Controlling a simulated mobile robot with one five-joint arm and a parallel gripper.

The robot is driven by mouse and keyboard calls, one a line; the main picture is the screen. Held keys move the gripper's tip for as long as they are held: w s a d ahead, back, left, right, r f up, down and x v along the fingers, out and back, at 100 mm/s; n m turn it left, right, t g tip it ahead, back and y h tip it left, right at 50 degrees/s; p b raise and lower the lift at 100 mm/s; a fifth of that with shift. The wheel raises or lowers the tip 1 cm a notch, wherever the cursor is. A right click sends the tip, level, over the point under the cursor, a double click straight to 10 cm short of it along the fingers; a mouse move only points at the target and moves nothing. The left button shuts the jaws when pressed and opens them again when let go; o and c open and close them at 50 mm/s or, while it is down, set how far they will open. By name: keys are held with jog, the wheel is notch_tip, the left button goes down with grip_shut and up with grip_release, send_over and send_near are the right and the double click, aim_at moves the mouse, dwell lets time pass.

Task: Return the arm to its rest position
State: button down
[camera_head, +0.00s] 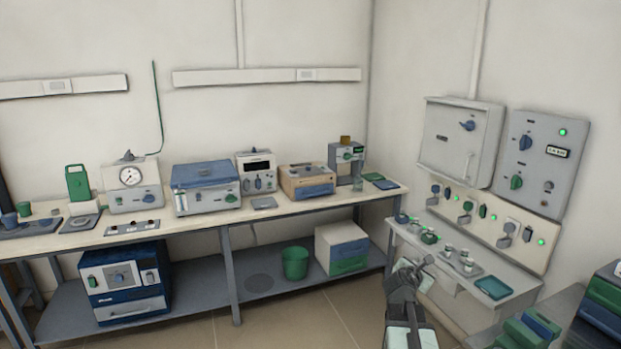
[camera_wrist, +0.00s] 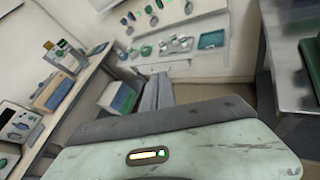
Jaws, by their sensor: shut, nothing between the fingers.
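My arm shows at the lower right of the head view, in front of the small side bench (camera_head: 460,275). My gripper (camera_head: 427,262) is at the upper end of the visible arm, small and hard to make out against that bench. In the wrist view my gripper (camera_wrist: 157,90) shows two grey fingers side by side past the pale housing. They are shut with nothing between them. The gripper appears apart from the bench, though its exact gap cannot be told.
A long bench (camera_head: 210,217) with several instruments runs along the back wall. Its lower shelf holds a blue furnace (camera_head: 127,283), a green bin (camera_head: 295,262) and a white-and-green box (camera_head: 341,248). Switch panels (camera_head: 490,225) hang at right. Green and blue boxes (camera_head: 605,300) stand lower right. Tiled floor (camera_head: 300,322) is clear.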

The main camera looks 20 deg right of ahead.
jog(key=w+a+f+m+g+y+p, duration=0.1)
jog(key=a+f+m+y, duration=0.25)
jog(key=a, duration=1.15)
jog(key=w+a+f+m+g+y+p, duration=0.1)
jog(key=a+f+m+y+p, duration=0.2)
jog(key=a, duration=1.2)
jog(key=s+a+f+m+g+y, duration=0.2)
jog(key=s+a+m+g, duration=0.1)
jog(key=s+a+m, duration=0.3)
jog(key=s+a+f+m+g+y+b, duration=0.1)
jog(key=s+a+f+m+g+y, duration=0.2)
jog(key=s+a+m, duration=0.4)
jog(key=shift+a+f+m, duration=0.2)
jog(key=shift+m, duration=0.95)
